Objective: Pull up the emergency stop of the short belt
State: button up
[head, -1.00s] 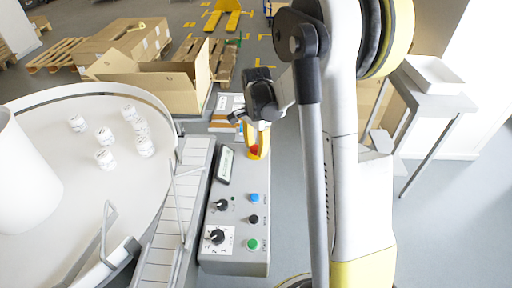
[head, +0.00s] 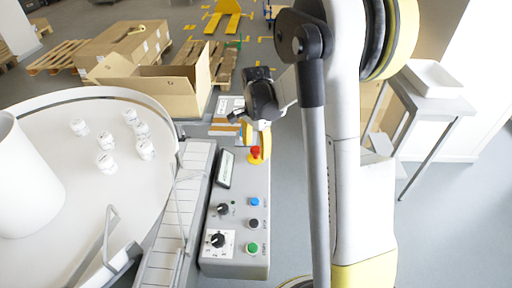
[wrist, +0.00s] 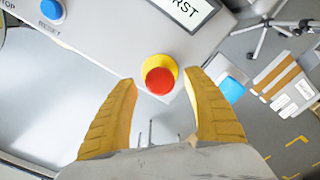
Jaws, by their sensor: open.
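The emergency stop is a red mushroom button (head: 255,151) on a yellow base, at the far end of the grey control panel (head: 238,262). In the wrist view the red button (wrist: 159,81) shows between and beyond the two yellow fingertips. My gripper (wrist: 164,88) is open and empty, with a finger on each side of the button's line of sight. No contact with the button can be seen. In the head view my gripper (head: 256,130) is just beyond the button, its fingers partly hidden by the wrist.
The panel also carries a small display (head: 225,168), blue (head: 254,201), black and green buttons (head: 252,248), and two black knobs. The short belt (head: 165,245) runs left of the panel, beside a round table (head: 60,185) with several white jars.

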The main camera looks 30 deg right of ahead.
aim_at(255, 149)
notch_tip(255, 149, up, 12)
dwell(0.5)
dwell(0.3)
jog(key=s+a+r+n+t, duration=0.3)
jog(key=s+a+n+t, duration=0.4)
jog(key=s+a+n, duration=0.8)
jog(key=s, duration=0.2)
jog(key=shift+s+a+n, duration=0.2)
jog(key=shift+s+n, duration=0.2)
jog(key=shift+r, duration=0.1)
dwell(0.7)
